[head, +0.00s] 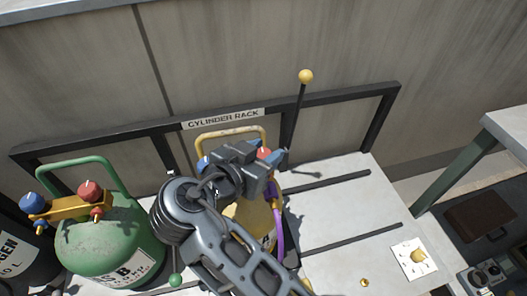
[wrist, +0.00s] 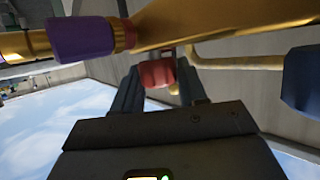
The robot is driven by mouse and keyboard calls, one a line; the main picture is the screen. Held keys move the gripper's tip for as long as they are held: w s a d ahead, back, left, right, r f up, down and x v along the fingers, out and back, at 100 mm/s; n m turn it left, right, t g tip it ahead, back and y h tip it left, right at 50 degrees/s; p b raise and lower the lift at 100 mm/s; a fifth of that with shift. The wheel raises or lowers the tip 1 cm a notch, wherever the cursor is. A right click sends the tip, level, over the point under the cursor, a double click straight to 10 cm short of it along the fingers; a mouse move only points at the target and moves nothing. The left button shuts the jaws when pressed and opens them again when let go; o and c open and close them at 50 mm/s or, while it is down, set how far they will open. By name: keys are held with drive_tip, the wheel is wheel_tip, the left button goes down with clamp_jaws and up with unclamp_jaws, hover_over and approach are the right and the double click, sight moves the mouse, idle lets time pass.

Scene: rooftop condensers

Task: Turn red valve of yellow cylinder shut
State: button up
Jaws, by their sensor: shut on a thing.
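The yellow cylinder (head: 252,216) stands in the rack, partly hidden behind my arm. Its yellow handle (head: 232,132) shows above my gripper. The red valve (head: 264,153) shows as a small red patch beside my gripper (head: 268,164). In the wrist view the red valve (wrist: 157,73) sits between the two fingers of my gripper (wrist: 157,88), below a brass-coloured bar (wrist: 205,20). My gripper is shut on the red valve. How far the valve is turned cannot be told.
A purple hose (head: 278,230) runs down the yellow cylinder's right side. A green cylinder (head: 105,245) with blue and red knobs stands left. A black lever with a yellow ball (head: 305,76) rises behind.

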drive_tip(key=shift+f, duration=0.1)
drive_tip(key=o, duration=1)
drive_tip(key=shift+v, duration=3.95)
